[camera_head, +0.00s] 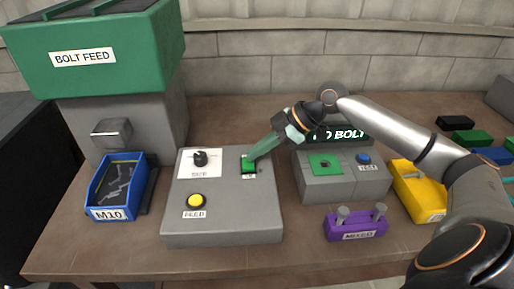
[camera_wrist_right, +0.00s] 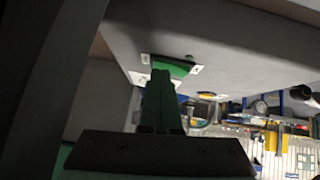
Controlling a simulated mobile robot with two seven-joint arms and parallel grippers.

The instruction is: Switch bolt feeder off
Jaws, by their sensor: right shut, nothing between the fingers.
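The bolt feeder has a green hopper (camera_head: 90,40) labelled BOLT FEED, and a grey control box (camera_head: 222,222) stands in front of it. On the box's top right is a green rocker switch (camera_head: 249,168) with a small white label. My right gripper (camera_head: 252,156) is shut and empty, its green fingers reaching down to the switch from the right. In the right wrist view the fingertips (camera_wrist_right: 161,72) overlap the near edge of the green switch (camera_wrist_right: 178,65). I cannot tell whether they touch it. The switch's position is not clear. My left gripper is not in view.
The box also has a black SIZE knob (camera_head: 200,158) and a yellow FEED button (camera_head: 196,201). A blue M10 bin (camera_head: 119,210) stands left. A grey tester (camera_head: 335,188), a purple bolt holder (camera_head: 357,226) and a yellow bin (camera_head: 418,192) stand right.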

